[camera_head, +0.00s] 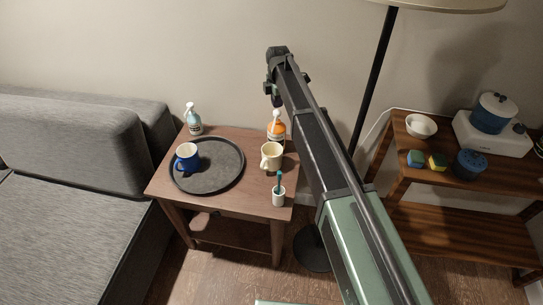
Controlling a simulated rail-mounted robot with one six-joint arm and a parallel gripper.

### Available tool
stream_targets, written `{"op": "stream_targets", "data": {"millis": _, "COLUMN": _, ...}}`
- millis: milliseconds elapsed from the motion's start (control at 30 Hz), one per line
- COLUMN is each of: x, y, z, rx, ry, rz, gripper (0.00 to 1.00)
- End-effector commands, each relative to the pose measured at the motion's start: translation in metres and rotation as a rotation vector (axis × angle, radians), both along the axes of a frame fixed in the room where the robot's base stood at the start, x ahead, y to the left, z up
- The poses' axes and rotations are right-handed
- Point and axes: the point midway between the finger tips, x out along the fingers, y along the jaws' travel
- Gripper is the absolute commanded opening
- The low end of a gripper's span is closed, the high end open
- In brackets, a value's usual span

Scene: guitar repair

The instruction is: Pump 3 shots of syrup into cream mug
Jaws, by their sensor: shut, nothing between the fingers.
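The cream mug (271,156) stands upright on the right side of the small wooden side table, at or just past the edge of the round tray. An orange bottle (277,130) with a pale pump top stands just behind it; its label is too small to read. A pale blue bottle (194,119) with a nozzle stands at the table's back left, so I cannot tell by label which holds syrup. My gripper (277,101) points down just above the orange bottle's top, shut and empty. Whether it touches the top cannot be told. The mug's inside is not clear.
A blue mug (187,157) stands on the dark round tray (215,178). A white cup (278,197) holding a teal brush is at the table's front right. A grey sofa (70,150) is left; a lamp pole (374,75) and wooden shelf (450,215) are right.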

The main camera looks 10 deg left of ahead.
Motion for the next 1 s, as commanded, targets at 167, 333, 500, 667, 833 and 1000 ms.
{"op": "stream_targets", "data": {"millis": 167, "x": 0.0, "y": 0.0, "z": -0.001, "rx": 0.0, "ry": 0.0, "rz": 0.0, "gripper": 0.0}}
{"op": "stream_targets", "data": {"millis": 333, "x": 0.0, "y": 0.0, "z": -0.001, "rx": 0.0, "ry": 0.0, "rz": 0.0, "gripper": 0.0}}
{"op": "stream_targets", "data": {"millis": 500, "x": 0.0, "y": 0.0, "z": -0.002, "rx": 0.0, "ry": 0.0, "rz": 0.0, "gripper": 0.0}}
{"op": "stream_targets", "data": {"millis": 667, "x": 0.0, "y": 0.0, "z": -0.007, "rx": 0.0, "ry": 0.0, "rz": 0.0, "gripper": 0.0}}
{"op": "stream_targets", "data": {"millis": 833, "x": 0.0, "y": 0.0, "z": -0.013, "rx": 0.0, "ry": 0.0, "rz": 0.0, "gripper": 0.0}}
{"op": "stream_targets", "data": {"millis": 1000, "x": 0.0, "y": 0.0, "z": -0.019, "rx": 0.0, "ry": 0.0, "rz": 0.0, "gripper": 0.0}}
